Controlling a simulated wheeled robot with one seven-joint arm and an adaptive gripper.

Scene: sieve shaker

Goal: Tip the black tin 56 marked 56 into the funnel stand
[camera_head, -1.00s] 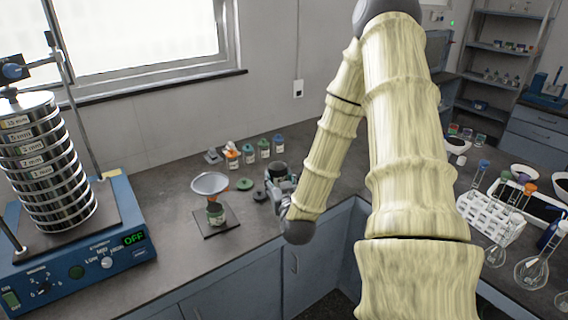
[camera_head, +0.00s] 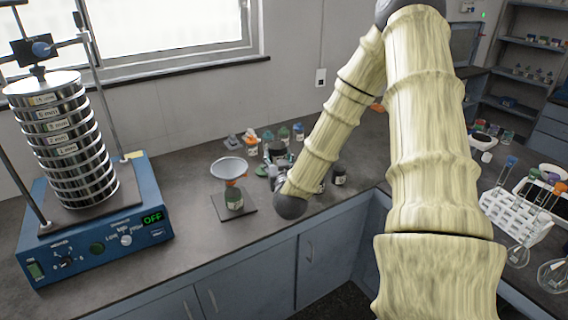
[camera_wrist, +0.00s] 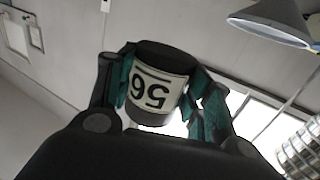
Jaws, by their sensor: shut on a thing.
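The black tin 56 (camera_wrist: 155,88) is between the fingers of my gripper (camera_wrist: 160,95) in the wrist view. Its white label reads 56 and appears upside down there. In the head view the tin (camera_head: 276,150) shows as a dark shape beside my gripper (camera_head: 283,166), which is partly hidden by my arm. The funnel stand has a pale funnel (camera_head: 229,168) over a small jar (camera_head: 234,199) on a dark base plate (camera_head: 248,208). The gripper and tin are right of the funnel, apart from it. The funnel also shows at the wrist view's upper right (camera_wrist: 270,22).
Several small jars (camera_head: 283,134) stand along the back by the wall. Another labelled tin (camera_head: 340,175) stands right of my gripper. The sieve shaker (camera_head: 70,150) stands at the left, its display reading OFF. Bench between shaker and funnel stand is clear.

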